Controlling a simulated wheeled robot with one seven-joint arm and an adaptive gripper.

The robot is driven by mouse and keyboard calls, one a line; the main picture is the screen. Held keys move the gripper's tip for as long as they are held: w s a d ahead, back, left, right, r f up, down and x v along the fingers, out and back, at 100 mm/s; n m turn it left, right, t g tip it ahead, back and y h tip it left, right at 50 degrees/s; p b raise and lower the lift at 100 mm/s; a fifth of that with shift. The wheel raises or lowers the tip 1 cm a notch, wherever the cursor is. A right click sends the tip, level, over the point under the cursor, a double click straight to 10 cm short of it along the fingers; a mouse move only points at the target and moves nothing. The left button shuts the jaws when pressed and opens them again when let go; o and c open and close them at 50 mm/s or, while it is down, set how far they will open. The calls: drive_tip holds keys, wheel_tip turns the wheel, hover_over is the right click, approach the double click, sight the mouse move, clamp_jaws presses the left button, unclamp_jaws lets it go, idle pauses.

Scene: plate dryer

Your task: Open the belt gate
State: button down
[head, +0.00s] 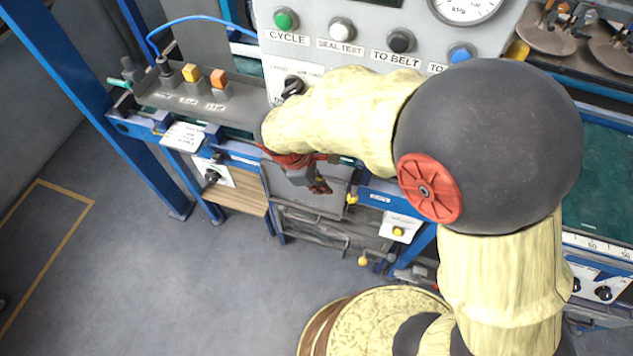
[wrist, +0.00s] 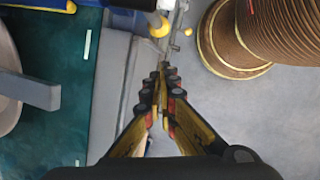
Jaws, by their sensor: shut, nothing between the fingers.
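A grey flap-like panel (head: 290,190), which looks like the belt gate, is at the front of the blue frame in the head view. A label on it is too small to read. My gripper (head: 320,186) is in front of this panel, partly hidden by my arm. In the wrist view a grey panel (wrist: 113,85) lies just left of my gripper (wrist: 163,76), whose fingers are closed together and empty. A yellow knob (head: 352,198) is at the panel's right edge; a yellow knob (wrist: 158,25) also shows ahead of the fingertips. I cannot tell whether the fingers touch the panel.
A control panel (head: 335,47) with several buttons stands behind my arm. A green belt surface (wrist: 60,110) lies left in the wrist view. Floor (head: 150,260) at left is clear.

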drive_tip(key=d+f+b, duration=0.1)
drive_tip(key=d, duration=0.1)
drive_tip(key=d+f+b, duration=0.1)
drive_tip(key=d+f, duration=0.1)
drive_tip(key=shift+d+f, duration=0.1)
drive_tip(key=shift+f, duration=0.05)
